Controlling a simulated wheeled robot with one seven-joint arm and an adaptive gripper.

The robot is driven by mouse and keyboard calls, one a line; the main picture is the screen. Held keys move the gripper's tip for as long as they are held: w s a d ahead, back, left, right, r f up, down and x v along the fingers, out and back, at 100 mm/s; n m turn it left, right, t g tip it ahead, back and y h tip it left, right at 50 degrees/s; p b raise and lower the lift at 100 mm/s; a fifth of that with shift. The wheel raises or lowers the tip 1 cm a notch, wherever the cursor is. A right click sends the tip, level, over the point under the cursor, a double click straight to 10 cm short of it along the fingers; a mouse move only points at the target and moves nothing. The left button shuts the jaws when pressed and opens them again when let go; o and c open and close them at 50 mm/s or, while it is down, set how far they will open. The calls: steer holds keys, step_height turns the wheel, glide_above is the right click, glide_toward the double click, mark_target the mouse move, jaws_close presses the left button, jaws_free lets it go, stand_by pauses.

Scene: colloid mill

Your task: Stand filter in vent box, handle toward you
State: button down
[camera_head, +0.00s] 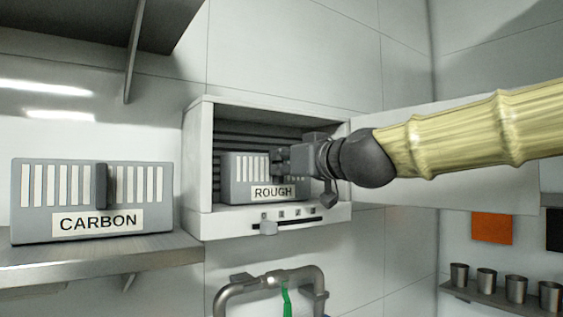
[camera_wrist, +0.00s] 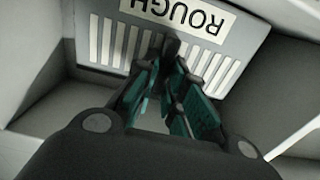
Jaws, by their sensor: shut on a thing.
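A grey filter labelled ROUGH (camera_head: 240,168) stands upright inside the open white vent box (camera_head: 195,165), its label and slotted face toward me. In the wrist view the same filter (camera_wrist: 245,50) appears upside down, with its dark handle between the fingers. My gripper (camera_head: 284,160) reaches in from the right and is shut on the filter's handle; its fingers also show in the wrist view (camera_wrist: 170,75). My gripper hides the right part of the filter. A second grey filter labelled CARBON (camera_head: 60,205) stands on the shelf at left, its handle facing me.
The metal shelf (camera_head: 100,258) is left of the box. A slider (camera_head: 268,228) sits on the box's lower front. A bent pipe (camera_head: 270,279) with a green strip is below. Several metal cups (camera_head: 487,281) stand on a ledge at lower right. An upper shelf is at top left.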

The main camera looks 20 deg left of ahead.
steer(key=shift+f, duration=0.1)
steer(key=c, duration=1.9)
jaws_free()
steer(key=shift+d+f, duration=0.1)
steer(key=o, duration=0.4)
steer(key=shift+r, duration=0.2)
steer(key=shift+s+d+f+b, duration=0.15)
steer(key=shift+s+d+b, duration=0.2)
steer(key=shift+d+b, duration=0.1)
steer(key=b+v, duration=0.3)
steer(key=v, duration=0.7)
steer(key=shift+s+d, duration=0.3)
